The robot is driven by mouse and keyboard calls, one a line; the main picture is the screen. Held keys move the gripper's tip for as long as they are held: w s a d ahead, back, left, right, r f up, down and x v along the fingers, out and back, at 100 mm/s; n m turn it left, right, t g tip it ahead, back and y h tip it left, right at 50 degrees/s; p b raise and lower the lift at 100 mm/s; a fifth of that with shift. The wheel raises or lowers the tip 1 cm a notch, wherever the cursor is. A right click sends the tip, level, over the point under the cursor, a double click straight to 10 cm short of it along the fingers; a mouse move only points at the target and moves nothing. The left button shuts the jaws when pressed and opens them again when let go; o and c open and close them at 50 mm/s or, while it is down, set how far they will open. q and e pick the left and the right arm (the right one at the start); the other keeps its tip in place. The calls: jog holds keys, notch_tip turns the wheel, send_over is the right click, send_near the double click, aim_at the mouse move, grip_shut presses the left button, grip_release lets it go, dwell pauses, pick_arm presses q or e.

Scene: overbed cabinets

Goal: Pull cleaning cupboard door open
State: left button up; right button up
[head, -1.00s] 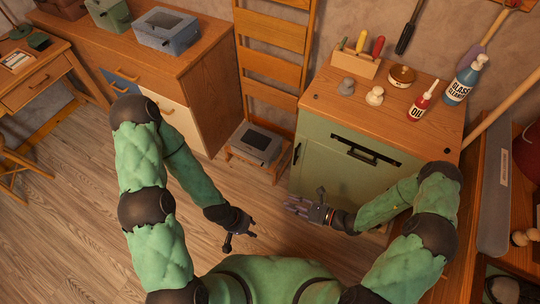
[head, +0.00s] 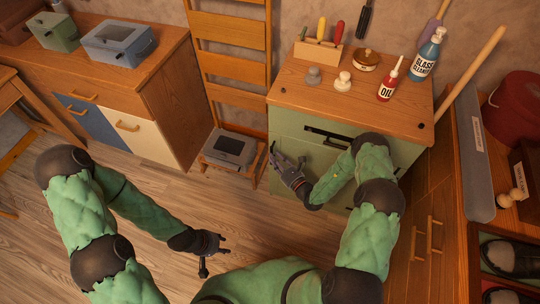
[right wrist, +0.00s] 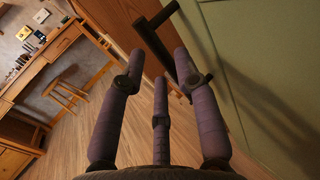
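The cleaning cupboard (head: 385,115) is green with a wooden top, at the right of centre in the head view. Its green door (right wrist: 255,60) looks shut and fills the right of the right wrist view. A dark upright handle (right wrist: 186,68) is on the door near its left edge. My right gripper (head: 281,161) is at that edge, fingers spread; in the right wrist view its purple fingers (right wrist: 158,70) are open, with the handle just beyond and between the tips. I cannot tell whether they touch it. My left gripper (head: 215,255) is open and empty above the floor.
A wooden cabinet (head: 430,190) is close at the right. The floor (head: 160,200) left of the cupboard is clear.

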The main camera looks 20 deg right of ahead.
jog(key=shift+b+x, duration=0.5)
jog(key=shift+x, duration=1.35)
grip_shut()
